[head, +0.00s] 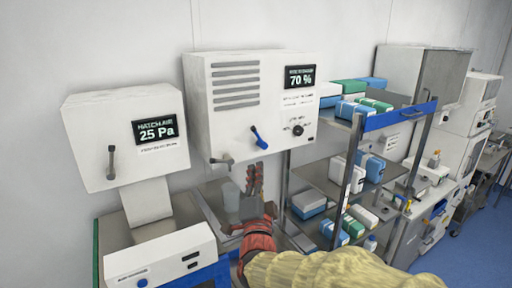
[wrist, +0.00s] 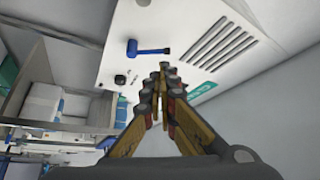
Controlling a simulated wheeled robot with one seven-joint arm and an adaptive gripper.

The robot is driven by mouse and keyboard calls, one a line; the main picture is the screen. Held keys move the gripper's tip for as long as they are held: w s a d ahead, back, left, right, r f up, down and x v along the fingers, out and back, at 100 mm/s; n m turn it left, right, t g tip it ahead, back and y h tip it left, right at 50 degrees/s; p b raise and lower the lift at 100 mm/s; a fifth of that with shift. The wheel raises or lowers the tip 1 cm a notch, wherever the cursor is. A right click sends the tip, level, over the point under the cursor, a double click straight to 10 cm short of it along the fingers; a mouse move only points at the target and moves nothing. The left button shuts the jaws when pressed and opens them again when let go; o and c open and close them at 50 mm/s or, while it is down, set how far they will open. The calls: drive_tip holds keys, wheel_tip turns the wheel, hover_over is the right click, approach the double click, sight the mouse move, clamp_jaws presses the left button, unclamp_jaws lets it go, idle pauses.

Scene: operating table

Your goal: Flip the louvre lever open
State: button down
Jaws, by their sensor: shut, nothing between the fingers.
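A white wall box (head: 235,115) has grey louvre slots (head: 236,85) and a display reading 70 %. A blue lever (head: 259,138) is on its lower front, tilted in the head view. The blue lever (wrist: 148,48) also shows in the wrist view, beside the louvre slots (wrist: 222,42). My gripper (head: 254,168) is shut and empty, just below the box's lower edge in the head view. In the wrist view my gripper's fingertips (wrist: 163,68) point at the box front, close to the lever in the picture. Whether they touch the panel I cannot tell.
A black knob (head: 298,130) is right of the lever. A second box (head: 125,135) reading 25 Pa hangs at left. A shelf rack (head: 370,123) with blue and white boxes stands close on the right.

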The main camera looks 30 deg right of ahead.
sight(259, 136)
drive_tip(key=p+x, duration=0.4)
drive_tip(key=x, duration=1)
drive_tip(key=shift+s+d+r+m+g+b, duration=0.1)
drive_tip(key=shift+d+r+m+g+b, duration=0.2)
drive_tip(key=shift+m, duration=0.5)
drive_tip(key=shift+d+r+m+g+b, duration=0.25)
drive_tip(key=shift+m+g+b, duration=0.15)
drive_tip(key=shift+m+b, duration=0.2)
drive_tip(key=d+m+g, duration=0.1)
drive_tip(key=m, duration=0.1)
drive_tip(key=d+m+g+y+p, duration=0.1)
drive_tip(key=d+m, duration=0.1)
drive_tip(key=d+r+m+g+y, duration=0.1)
drive_tip(key=m, duration=0.1)
drive_tip(key=shift+d+m+g+p, duration=0.3)
drive_tip(key=shift+m+g, duration=0.1)
